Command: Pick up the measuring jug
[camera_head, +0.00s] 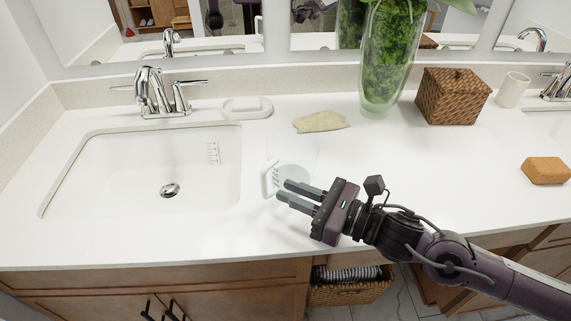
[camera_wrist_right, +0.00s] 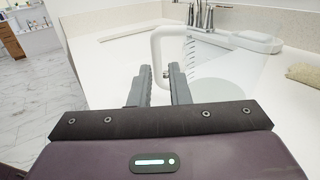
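The measuring jug (camera_head: 292,175) is clear and faint, standing upright on the white counter just right of the left sink. Its pale handle (camera_head: 269,179) is on the jug's left side. In the right wrist view the clear jug body (camera_wrist_right: 232,78) is right of the fingers, and the white handle (camera_wrist_right: 157,48) rises beyond the gap between the fingertips. My right gripper (camera_head: 282,190) is open, its tips pointing left close to the jug and handle. It also shows in the right wrist view (camera_wrist_right: 161,76). Whether it touches the handle I cannot tell. My left gripper is not in view.
The sink (camera_head: 100,185) with its faucet (camera_head: 152,92) is to the left. Behind are a soap dish (camera_head: 247,108), a beige cloth-like item (camera_head: 320,122), a green-filled vase (camera_head: 385,60) and a wicker box (camera_head: 452,95). An orange-brown block (camera_head: 546,170) lies far right.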

